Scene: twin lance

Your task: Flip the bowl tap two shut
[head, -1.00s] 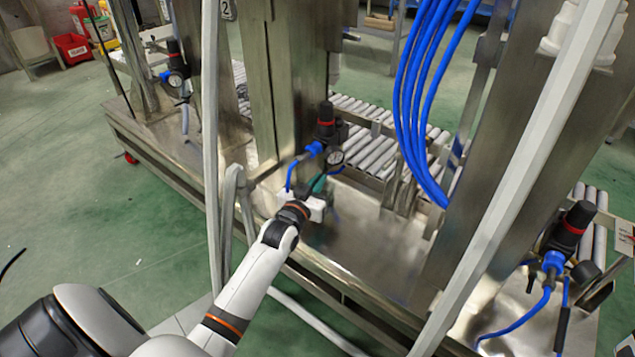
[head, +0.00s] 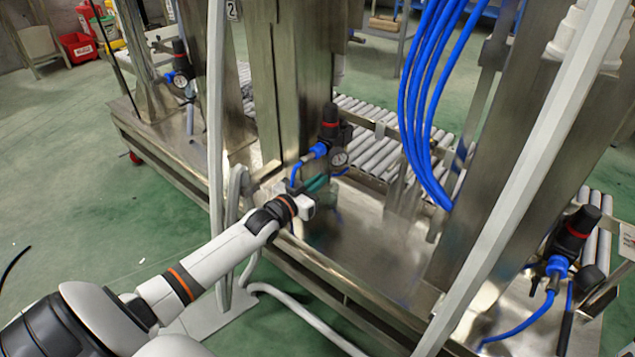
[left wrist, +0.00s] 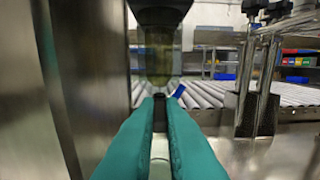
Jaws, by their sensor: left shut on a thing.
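The regulator (head: 330,125) with a black and red top, blue fitting and round gauge (head: 339,158) stands at the middle post in the head view. Its clear, yellowish bowl (left wrist: 158,60) hangs under a black body in the left wrist view. My left gripper (head: 317,183) is just below the regulator, its teal fingers pointing at it. In the left wrist view the fingers (left wrist: 160,103) are closed on a small dark piece (left wrist: 160,118) below the bowl, which I take for the bowl tap. The fingers hide most of it, so its lever angle cannot be told.
A metal post (left wrist: 85,70) stands close on the left of the fingers. A small blue part (left wrist: 179,91) is just right of the fingertips. Rollers (head: 372,150) run behind. Blue hoses (head: 425,100) hang on the right. Another regulator (head: 575,235) stands at far right.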

